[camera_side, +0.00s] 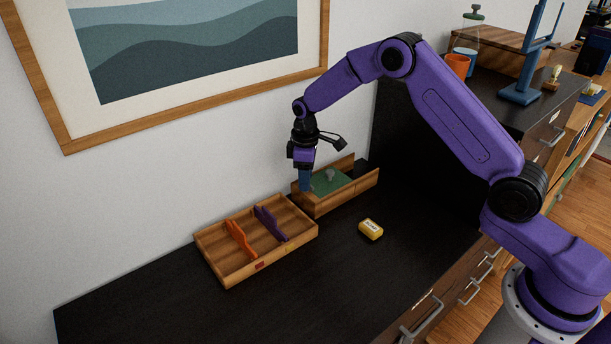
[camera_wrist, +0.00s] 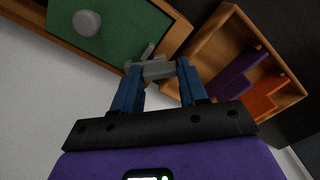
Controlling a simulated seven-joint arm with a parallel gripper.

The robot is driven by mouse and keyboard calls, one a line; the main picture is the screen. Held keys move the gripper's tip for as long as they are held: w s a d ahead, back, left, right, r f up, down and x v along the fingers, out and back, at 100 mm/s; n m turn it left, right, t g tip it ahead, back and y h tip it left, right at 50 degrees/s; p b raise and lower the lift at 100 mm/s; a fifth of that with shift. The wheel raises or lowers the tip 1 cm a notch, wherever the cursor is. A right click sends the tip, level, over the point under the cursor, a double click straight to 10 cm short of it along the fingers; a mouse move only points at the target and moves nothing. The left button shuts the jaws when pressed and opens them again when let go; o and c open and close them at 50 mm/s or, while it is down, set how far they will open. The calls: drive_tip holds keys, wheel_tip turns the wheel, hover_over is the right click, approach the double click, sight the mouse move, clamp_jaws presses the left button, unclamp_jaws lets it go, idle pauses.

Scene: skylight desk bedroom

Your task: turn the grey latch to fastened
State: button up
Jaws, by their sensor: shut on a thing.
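The grey latch (camera_wrist: 155,69) lies at the edge of a green panel (camera_wrist: 118,30) in the wrist view. My gripper (camera_side: 305,186) points down at the left end of the wooden box (camera_side: 322,206) that holds the panel. In the wrist view its two blue fingers are shut on the grey latch, one at each side. A round grey knob (camera_wrist: 87,22) stands on the green panel, apart from the fingers. In the side view my fingers hide the latch, so its turn angle cannot be told there.
A wooden tray (camera_side: 233,282) with an orange divider (camera_side: 240,238) and a purple divider (camera_side: 269,223) stands left of the box. The desk's front left is clear. The wall is close behind.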

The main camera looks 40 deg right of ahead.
drive_tip(key=m, duration=0.4)
drive_tip(key=shift+m, duration=0.3)
drive_tip(key=m, duration=0.4)
drive_tip(key=shift+m, duration=0.3)
drive_tip(key=o, duration=1.1)
drive_tip(key=shift+c, duration=0.2)
wheel_tip(320, 180, up, 18)
drive_tip(key=shift+f, duration=0.25)
